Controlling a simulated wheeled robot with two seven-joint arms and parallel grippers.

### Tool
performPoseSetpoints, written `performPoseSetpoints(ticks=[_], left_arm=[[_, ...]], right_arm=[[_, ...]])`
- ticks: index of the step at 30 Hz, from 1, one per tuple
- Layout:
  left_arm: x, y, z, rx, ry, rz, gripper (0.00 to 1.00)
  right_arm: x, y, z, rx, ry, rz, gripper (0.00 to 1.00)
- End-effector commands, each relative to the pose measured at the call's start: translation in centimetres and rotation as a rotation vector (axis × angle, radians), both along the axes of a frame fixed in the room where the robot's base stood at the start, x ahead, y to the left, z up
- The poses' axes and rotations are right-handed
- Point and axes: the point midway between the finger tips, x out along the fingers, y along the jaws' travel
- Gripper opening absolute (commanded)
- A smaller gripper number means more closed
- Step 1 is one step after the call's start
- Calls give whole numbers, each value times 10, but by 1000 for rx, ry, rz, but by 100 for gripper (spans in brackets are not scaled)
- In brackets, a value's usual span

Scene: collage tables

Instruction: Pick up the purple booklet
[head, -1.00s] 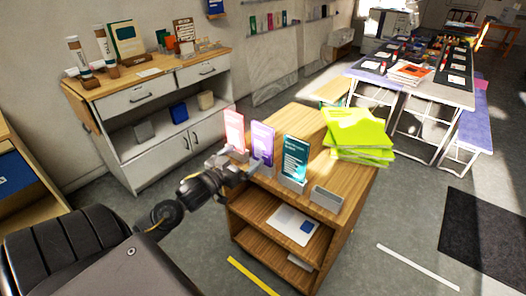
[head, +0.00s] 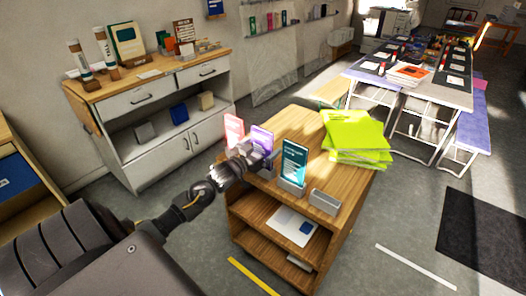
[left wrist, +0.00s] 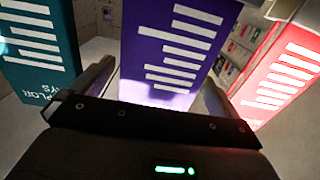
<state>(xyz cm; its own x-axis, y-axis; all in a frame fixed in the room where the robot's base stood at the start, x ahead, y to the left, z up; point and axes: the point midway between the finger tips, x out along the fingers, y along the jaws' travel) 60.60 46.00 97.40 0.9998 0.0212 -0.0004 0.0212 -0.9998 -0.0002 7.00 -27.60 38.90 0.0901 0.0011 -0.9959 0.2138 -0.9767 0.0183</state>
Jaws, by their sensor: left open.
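The purple booklet (head: 263,137) stands upright in a small holder on the wooden cart, between a pink and a teal booklet. My left gripper (head: 246,154) is open right at it and hides its lower part in the head view. In the left wrist view the purple booklet (left wrist: 172,42) fills the middle, with white text bars. The two fingers of the left gripper (left wrist: 156,84) are spread toward its two sides. I cannot tell whether they touch it. My right gripper is not in view.
The teal booklet (head: 294,160) and the pink booklet (head: 234,129) stand close on either side. An empty grey holder (head: 325,201) is at the cart's right front corner. Lime-green booklets (head: 357,135) are stacked behind on the wooden cart (head: 352,187). A white cabinet (head: 150,150) stands behind left.

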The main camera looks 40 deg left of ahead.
Motion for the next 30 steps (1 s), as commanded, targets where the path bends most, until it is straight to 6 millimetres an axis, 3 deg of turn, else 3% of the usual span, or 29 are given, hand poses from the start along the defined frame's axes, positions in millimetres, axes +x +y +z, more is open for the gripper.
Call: performPoseSetpoints(ticks=[9,20,30], left_arm=[[6,0,-1,0,1,1,100],[6,0,-1,0,1,0,53],[6,0,10,0,-3,0,52]], right_arm=[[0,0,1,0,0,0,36],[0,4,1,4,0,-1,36],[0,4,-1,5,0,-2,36]])
